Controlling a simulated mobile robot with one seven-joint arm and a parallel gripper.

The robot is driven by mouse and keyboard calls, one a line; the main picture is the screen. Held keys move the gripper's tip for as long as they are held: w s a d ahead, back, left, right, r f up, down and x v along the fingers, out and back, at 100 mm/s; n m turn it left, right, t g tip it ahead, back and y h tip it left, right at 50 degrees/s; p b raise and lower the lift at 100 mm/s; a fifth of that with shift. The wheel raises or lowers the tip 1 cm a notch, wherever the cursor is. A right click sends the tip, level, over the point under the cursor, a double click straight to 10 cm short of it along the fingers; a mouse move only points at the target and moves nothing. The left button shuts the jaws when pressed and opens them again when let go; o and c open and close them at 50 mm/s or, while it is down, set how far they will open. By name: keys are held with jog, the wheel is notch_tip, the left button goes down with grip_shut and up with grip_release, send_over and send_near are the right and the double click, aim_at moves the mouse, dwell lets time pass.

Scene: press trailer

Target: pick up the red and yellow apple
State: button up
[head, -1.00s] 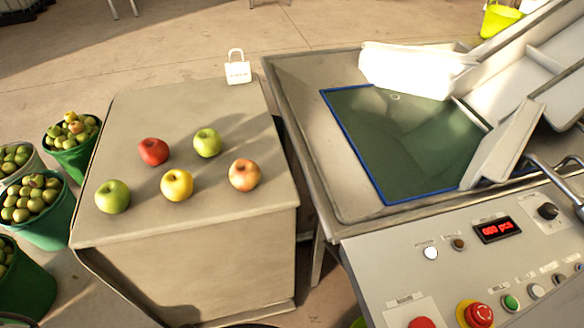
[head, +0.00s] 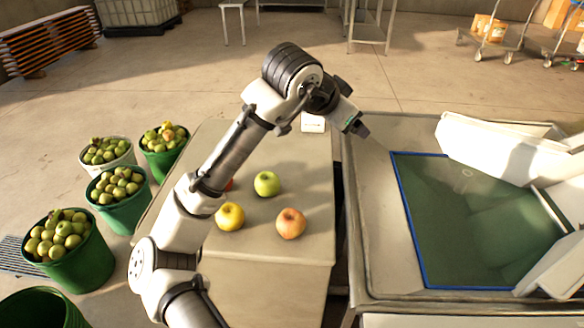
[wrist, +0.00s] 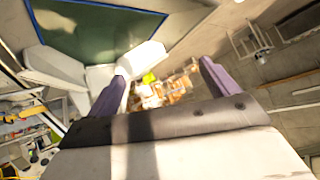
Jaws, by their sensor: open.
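The red and yellow apple (head: 291,223) sits on the front right part of the grey box-like stand, with an orange-red blush. A yellow apple (head: 230,216) is to its left and a green apple (head: 267,183) is behind it. Only a sliver of a red apple (head: 228,185) shows beside my arm, and the other green apple is hidden. My gripper (head: 358,128) is raised beyond the apples, near the stand's back right and the basin. In the wrist view its two fingers (wrist: 162,82) are spread apart with nothing between them.
The stand (head: 270,245) has bare surface around the apples. A small white sign (head: 312,123) stands at its back edge. The blue-edged basin (head: 470,220) is to the right. Buckets of apples (head: 72,262) stand on the floor to the left.

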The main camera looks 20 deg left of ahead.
notch_tip(320, 180, down, 5)
jog(key=s+a+g+y, duration=0.1)
jog(key=s+a+g, duration=0.2)
jog(key=g, duration=0.1)
jog(key=g+y, duration=0.2)
jog(key=g, duration=0.4)
send_over(291, 215)
notch_tip(291, 215, down, 7)
notch_tip(291, 215, down, 7)
jog(key=shift+s+r+p, duration=0.1)
jog(key=shift+s+p, duration=0.05)
jog(key=shift+p, duration=0.2)
jog(key=shift+f+p, duration=0.6)
jog(key=shift+f, duration=2.4)
jog(key=c, duration=1.2)
jog(key=shift+o, duration=0.2)
jog(key=shift+r, duration=0.1)
notch_tip(291, 215, up, 20)
